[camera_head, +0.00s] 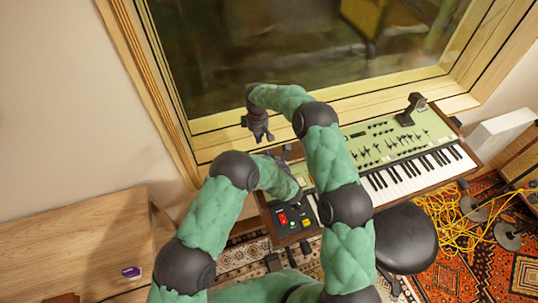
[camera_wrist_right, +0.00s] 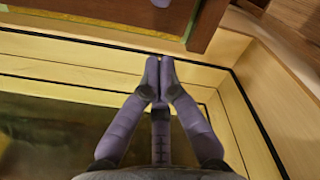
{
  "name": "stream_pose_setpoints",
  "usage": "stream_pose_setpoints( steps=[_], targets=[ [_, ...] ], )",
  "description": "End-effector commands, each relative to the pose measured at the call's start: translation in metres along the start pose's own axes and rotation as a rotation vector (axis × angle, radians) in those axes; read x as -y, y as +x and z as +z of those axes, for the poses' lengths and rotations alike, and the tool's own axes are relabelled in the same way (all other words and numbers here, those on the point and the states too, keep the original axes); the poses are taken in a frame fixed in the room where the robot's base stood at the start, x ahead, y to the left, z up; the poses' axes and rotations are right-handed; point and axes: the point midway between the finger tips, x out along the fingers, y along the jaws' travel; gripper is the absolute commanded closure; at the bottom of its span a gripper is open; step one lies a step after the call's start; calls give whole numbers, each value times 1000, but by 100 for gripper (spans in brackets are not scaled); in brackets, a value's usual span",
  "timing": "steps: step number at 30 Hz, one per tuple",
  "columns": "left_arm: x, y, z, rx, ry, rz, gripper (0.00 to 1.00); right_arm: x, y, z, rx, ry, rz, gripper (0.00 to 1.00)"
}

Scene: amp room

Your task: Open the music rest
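The keyboard (camera_head: 375,152), with a pale green panel and wooden ends, stands below the window. I cannot make out a music rest for certain; a small dark upright piece (camera_head: 410,108) stands at the keyboard's back right edge. My right gripper (camera_head: 258,135) points down near the window frame, left of the keyboard's back. In the right wrist view its fingertips (camera_wrist_right: 158,62) are together with nothing between them, close to the keyboard's wooden edge (camera_wrist_right: 140,25). My left gripper (camera_head: 281,153) is near the keyboard's left end, partly hidden by my arms; its fingers are too small to judge.
A window with a wooden frame (camera_head: 225,122) runs behind the keyboard. A wooden desk (camera_head: 75,245) with a small purple box (camera_head: 131,272) is at left. A round black stool (camera_head: 405,238) stands in front. Yellow cable (camera_head: 450,220) lies on the patterned rug at right.

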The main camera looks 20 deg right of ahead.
Motion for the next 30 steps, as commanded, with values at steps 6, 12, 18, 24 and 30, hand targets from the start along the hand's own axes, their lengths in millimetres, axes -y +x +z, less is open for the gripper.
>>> stream_pose_setpoints(
  steps=[6,12,18,24,30],
  targets=[
    [0,0,0,0,0,0,100,0,0,0,0,0,0,100],
    [0,0,0,0,0,0,100,0,0,0,0,0,0,100],
    [0,0,0,0,0,0,100,0,0,0,0,0,0,100],
    [0,0,0,0,0,0,100,0,0,0,0,0,0,100],
    [0,0,0,0,0,0,100,0,0,0,0,0,0,55]
  ],
)
